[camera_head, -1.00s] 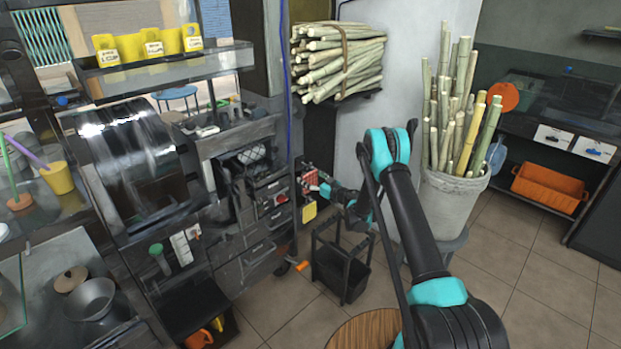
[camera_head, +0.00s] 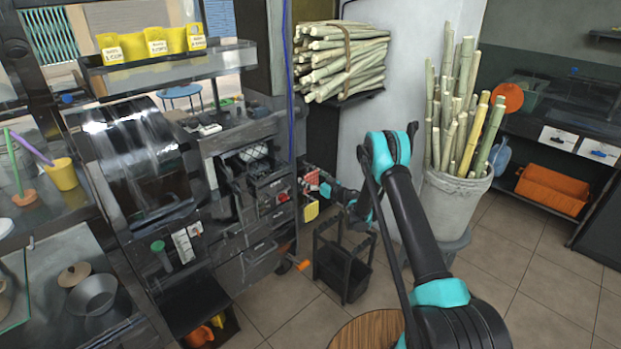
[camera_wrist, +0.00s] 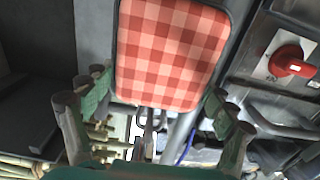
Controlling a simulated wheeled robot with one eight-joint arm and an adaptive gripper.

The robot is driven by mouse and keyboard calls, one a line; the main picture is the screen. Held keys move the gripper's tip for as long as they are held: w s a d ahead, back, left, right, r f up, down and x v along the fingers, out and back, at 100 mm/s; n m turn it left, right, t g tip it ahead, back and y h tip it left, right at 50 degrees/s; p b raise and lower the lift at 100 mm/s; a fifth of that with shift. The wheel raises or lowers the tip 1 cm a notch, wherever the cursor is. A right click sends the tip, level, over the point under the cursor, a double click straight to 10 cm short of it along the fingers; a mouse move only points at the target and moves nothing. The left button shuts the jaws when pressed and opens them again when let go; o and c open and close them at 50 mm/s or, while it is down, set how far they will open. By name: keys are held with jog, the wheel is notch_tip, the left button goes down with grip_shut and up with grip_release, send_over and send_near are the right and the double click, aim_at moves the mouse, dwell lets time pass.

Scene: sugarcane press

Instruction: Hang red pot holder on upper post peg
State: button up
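The red checkered pot holder (camera_wrist: 172,50) fills the upper middle of the wrist view, its flat face toward the camera. It also shows small in the head view (camera_head: 312,177), beside the dark machine. My gripper (camera_wrist: 155,100) has its green-padded fingers spread wide, one on each side of the pot holder's lower part in the picture. I see no finger pinching the cloth. In the head view my gripper (camera_head: 326,189) is close to the right of the pot holder. Narrow grey parts show at the cloth's lower edge; I cannot tell which is the upper post peg.
A yellow pad (camera_head: 311,211) is just below the red pot holder. A red knob (camera_wrist: 292,62) is on the panel at right. A cane bundle (camera_head: 340,62) and a cane bucket (camera_head: 455,205) are behind. Floor at right is clear.

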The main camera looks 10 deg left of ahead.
jog(key=shift+o, duration=0.9)
